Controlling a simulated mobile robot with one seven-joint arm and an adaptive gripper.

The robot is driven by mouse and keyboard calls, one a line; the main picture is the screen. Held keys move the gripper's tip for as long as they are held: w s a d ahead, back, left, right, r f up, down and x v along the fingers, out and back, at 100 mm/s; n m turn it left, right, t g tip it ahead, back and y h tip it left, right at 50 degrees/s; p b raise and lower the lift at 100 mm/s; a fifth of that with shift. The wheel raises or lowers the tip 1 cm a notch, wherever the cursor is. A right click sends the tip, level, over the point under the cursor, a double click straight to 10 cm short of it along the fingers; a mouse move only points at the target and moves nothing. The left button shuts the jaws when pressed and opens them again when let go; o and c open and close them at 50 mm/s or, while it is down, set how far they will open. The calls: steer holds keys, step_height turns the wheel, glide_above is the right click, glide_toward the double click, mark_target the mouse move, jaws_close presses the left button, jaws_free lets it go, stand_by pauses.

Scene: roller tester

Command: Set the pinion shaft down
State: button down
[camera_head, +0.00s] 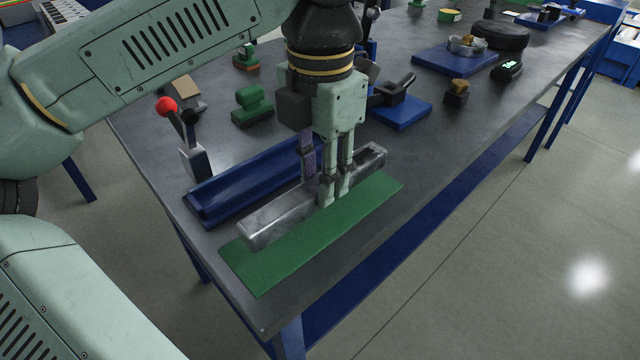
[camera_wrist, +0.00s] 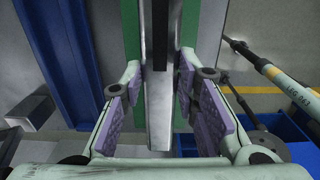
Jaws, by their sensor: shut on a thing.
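The pinion shaft shows as a long grey metal bar (camera_head: 280,216), level and lying lengthwise along a green mat (camera_head: 310,238). My gripper (camera_head: 333,188) points down and is shut on the bar near its middle. In the wrist view the bar (camera_wrist: 159,120) runs between the purple finger pads, with a dark slot along its far part. Green mat (camera_wrist: 188,45) shows on both sides of it. In the head view the bar covers the mat's back edge. I cannot tell whether its underside touches the mat.
A long blue trough (camera_head: 235,195) lies just behind the bar. A lever with a red knob (camera_head: 166,105) stands at the left. Green and blue fixtures (camera_head: 403,110) stand farther back. The table's front edge runs close to the mat.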

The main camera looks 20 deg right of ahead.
steer(key=shift+f, duration=1.35)
steer(key=shift+a+f, duration=0.1)
steer(key=shift+f, duration=0.05)
steer(key=c, duration=1.2)
jaws_free()
steer(key=shift+c, duration=0.2)
step_height(320, 180, up, 12)
steer(key=shift+s, duration=0.1)
